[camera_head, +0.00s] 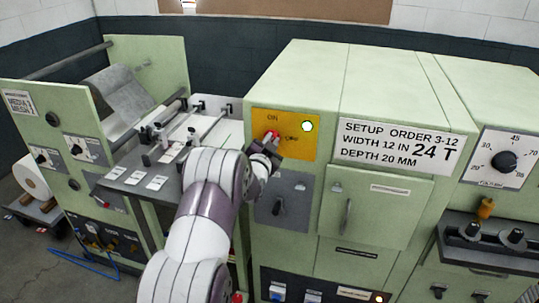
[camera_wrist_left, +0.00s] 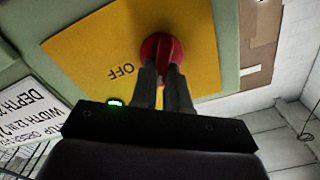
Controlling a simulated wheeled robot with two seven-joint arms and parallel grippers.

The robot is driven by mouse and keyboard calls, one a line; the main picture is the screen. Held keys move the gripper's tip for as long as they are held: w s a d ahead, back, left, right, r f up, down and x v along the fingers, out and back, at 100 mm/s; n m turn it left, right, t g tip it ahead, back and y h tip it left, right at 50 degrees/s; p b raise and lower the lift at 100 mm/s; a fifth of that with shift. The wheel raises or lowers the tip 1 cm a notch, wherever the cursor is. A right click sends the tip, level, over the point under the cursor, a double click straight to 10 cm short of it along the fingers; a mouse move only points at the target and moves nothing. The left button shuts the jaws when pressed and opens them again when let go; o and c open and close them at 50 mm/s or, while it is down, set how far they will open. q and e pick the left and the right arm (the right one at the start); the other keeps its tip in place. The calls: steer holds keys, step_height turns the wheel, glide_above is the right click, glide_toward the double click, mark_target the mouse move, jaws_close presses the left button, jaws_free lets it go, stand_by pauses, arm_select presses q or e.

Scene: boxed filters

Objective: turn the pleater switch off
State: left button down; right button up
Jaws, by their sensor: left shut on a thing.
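The pleater switch is a red knob (camera_head: 271,135) on a yellow panel (camera_head: 288,151) on the front of the green cabinet. ON is lettered above the knob, and a dark mark lies to its right. I cannot tell which label the knob points to. My right gripper is not in view.
A grey plate with a dark handle (camera_head: 278,206) sits just below the yellow panel. A white setup sign (camera_head: 400,147) is to the right. A dial (camera_head: 504,160) is at the far right. The media machine (camera_head: 60,130) with rollers and a worktable stands left, behind my arm.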

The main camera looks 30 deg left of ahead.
arm_select(q)
steer(key=shift+d+f+m+b, duration=0.1)
steer(key=shift+f+m+b, duration=0.2)
steer(key=shift+m+b, duration=2.2)
steer(key=shift+d+f+m+b, duration=0.25)
steer(key=shift+m+b, duration=1.1)
steer(key=shift+b, duration=2.3)
steer(key=shift+f+m+b, duration=0.4)
steer(key=shift+m+b, duration=1.55)
steer(key=shift+b, duration=1.1)
steer(key=c, duration=1.4)
jaws_free()
steer(key=shift+o, duration=1.4)
steer(key=shift+r, duration=0.1)
steer(key=b+v, duration=0.2)
steer(key=v, duration=1.1)
steer(key=shift+r+b, duration=0.2)
steer(key=shift+b, duration=0.15)
